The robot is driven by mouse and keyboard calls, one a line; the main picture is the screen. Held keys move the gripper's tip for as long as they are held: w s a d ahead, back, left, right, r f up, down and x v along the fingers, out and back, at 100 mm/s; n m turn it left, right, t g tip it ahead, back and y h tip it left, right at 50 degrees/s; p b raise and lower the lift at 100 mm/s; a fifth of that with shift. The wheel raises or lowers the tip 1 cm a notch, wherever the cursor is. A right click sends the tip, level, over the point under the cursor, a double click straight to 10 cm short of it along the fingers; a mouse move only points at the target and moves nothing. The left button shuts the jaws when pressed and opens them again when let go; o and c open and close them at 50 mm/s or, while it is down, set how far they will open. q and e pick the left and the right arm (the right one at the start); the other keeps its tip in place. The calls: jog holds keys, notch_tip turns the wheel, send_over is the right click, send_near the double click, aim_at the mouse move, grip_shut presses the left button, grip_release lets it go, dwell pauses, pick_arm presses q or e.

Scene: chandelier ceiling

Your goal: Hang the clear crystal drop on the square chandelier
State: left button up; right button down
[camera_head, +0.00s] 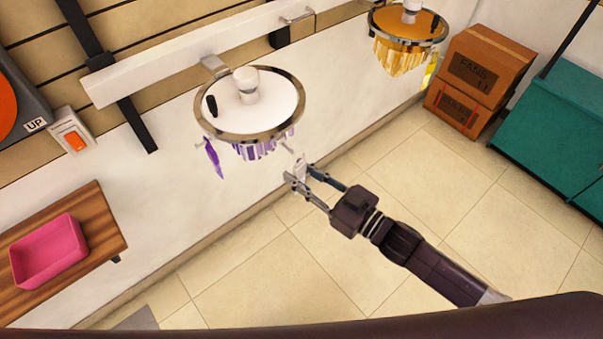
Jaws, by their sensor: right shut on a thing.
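My right gripper (306,181) reaches in from the lower right and is shut on a small, pale clear crystal drop (300,167). The drop is held just below and to the right of the rim of a chandelier (272,99) with a white top, a chrome ring and purple crystals beneath. This chandelier looks round; I see no square one. A small pale hook-like piece shows at its rim by the drop; I cannot tell whether the drop touches it. My left gripper is not in view.
A purple drop (213,158) hangs at the chandelier's left edge. An amber chandelier (405,24) hangs further back. A pink tray (48,251) sits on a wooden shelf (98,222). Cardboard boxes (482,66) and a teal cabinet (545,120) stand right. The tiled floor is mostly clear.

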jog(key=shift+w+a+r, duration=0.1)
jog(key=shift+w+a, duration=0.15)
jog(key=shift+w, duration=0.05)
dwell(0.4)
jog(key=shift+x, duration=1)
jog(key=shift+w, duration=0.25)
jog(key=shift+w+a, duration=0.35)
jog(key=shift+w, duration=0.15)
jog(key=shift+f+b, duration=0.4)
jog(key=shift+f, duration=0.25)
jog(key=shift+f, duration=0.1)
dwell(0.4)
